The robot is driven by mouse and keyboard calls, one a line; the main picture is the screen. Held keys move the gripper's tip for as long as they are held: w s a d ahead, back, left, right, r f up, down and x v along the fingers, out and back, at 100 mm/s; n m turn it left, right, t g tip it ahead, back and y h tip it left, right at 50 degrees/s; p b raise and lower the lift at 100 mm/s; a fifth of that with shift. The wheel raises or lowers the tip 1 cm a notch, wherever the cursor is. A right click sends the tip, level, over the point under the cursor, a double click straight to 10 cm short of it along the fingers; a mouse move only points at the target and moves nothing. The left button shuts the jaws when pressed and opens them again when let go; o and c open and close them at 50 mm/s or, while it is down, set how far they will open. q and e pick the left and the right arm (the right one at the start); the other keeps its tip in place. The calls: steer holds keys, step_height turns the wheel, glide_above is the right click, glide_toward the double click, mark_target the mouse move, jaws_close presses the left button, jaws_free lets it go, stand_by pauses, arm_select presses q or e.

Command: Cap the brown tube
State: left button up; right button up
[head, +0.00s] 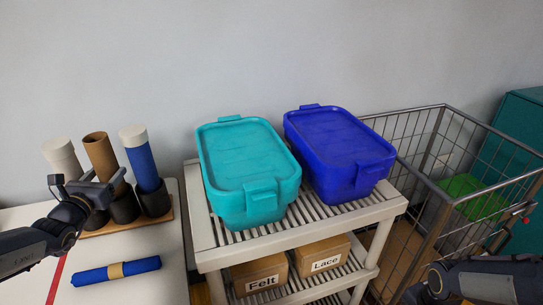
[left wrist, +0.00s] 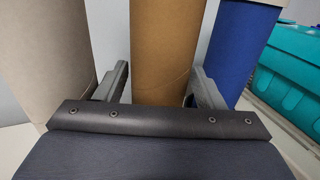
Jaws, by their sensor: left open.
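The brown tube (head: 101,153) stands upright in a holder at the left, with its open top showing and no cap on it. My left gripper (head: 107,175) is open, with its fingers on either side of the brown tube. In the left wrist view the brown tube (left wrist: 166,50) rises between the two fingers; I cannot tell whether they touch it. A blue tube (head: 143,168) with a white cap (head: 133,135) stands to its right. A pale tube (head: 62,160) with a whitish top stands to its left. No loose cap shows. My right gripper is out of view.
The tubes stand in dark cups on a wooden base (head: 128,226) on a white table (head: 168,262). A blue roll (head: 116,270) lies in front. A shelf cart (head: 232,255) holds a teal bin (head: 245,160) and a blue bin (head: 338,145). A wire cage (head: 437,185) stands right.

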mark_target(88, 136)
arm_select(q)
steer(key=c, duration=0.8)
steer(key=shift+r, duration=0.15)
steer(key=shift+s+r, duration=0.15)
steer(key=shift+r, duration=0.05)
step_height(88, 136, up, 11)
steer(key=shift+r+p, duration=0.1)
steer(key=shift+p, duration=1.15)
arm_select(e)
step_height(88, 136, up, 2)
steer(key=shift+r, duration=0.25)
arm_select(q)
steer(key=s+d, duration=0.1)
steer(key=s, duration=0.5)
steer(key=s+d, duration=0.2)
steer(key=s, duration=0.4)
steer(key=s+d+b, duration=0.1)
steer(key=s, duration=0.6)
steer(key=shift+s+d+f, duration=0.1)
steer(key=shift+d+f, duration=0.1)
steer(key=shift+d, duration=0.1)
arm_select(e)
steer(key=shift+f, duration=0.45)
arm_select(q)
steer(key=o, duration=0.5)
steer(key=shift+c, duration=0.2)
steer(key=c, duration=0.8)
